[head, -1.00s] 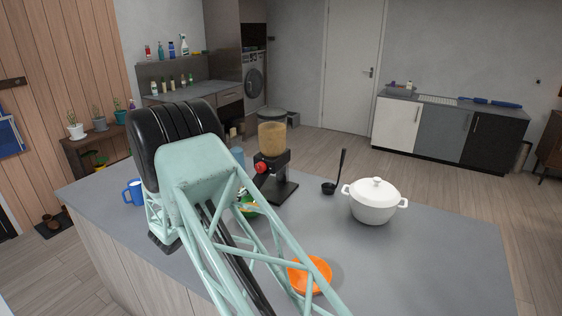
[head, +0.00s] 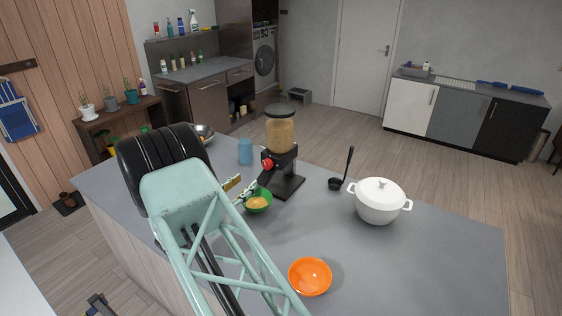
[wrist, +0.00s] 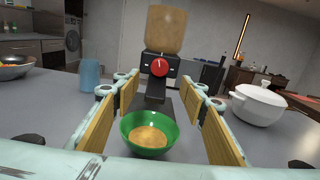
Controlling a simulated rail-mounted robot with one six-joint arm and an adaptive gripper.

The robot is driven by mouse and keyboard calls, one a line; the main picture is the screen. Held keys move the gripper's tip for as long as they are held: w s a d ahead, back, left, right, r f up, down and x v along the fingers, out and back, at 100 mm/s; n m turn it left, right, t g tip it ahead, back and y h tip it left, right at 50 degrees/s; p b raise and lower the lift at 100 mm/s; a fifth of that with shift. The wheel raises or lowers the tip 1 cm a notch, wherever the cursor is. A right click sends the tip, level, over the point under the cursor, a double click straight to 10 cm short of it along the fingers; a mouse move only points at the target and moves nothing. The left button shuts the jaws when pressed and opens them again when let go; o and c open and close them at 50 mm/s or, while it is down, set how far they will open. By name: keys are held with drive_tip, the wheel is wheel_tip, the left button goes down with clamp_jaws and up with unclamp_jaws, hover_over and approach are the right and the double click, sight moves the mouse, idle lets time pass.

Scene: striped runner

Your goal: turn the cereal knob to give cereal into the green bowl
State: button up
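The cereal dispenser (head: 280,133) stands on the grey counter, with a clear, cereal-filled hopper above a black stand. Its red knob (head: 267,164) faces my gripper and shows near the centre of the wrist view (wrist: 160,67). The green bowl (head: 258,207) sits in front of the dispenser; tan cereal lies in it, also visible in the wrist view (wrist: 148,134). My gripper (head: 242,189) is open, its tan-padded fingers spread wide. In the wrist view, the bowl appears between and below the fingers (wrist: 163,92), and the knob lies ahead of them. I see no finger touching the knob.
An orange bowl (head: 310,277) stands at the counter's front. A white pot (head: 379,202) and black ladle (head: 337,184) are right of the dispenser; a blue cup (head: 246,151) and a pan (head: 203,134) are left. The counter between pot and orange bowl is clear.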

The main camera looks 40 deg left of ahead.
sight(265, 165)
idle(0.6)
drive_tip(key=shift+w+a+p, duration=0.2)
drive_tip(key=shift+w+p, duration=0.4)
drive_tip(key=shift+w, duration=2.8)
drive_tip(key=shift+w+a+p, duration=0.2)
drive_tip(key=shift+w+p, duration=0.35)
drive_tip(key=shift+w, duration=2.85)
drive_tip(key=shift+c, duration=0.2)
drive_tip(key=c, duration=0.8)
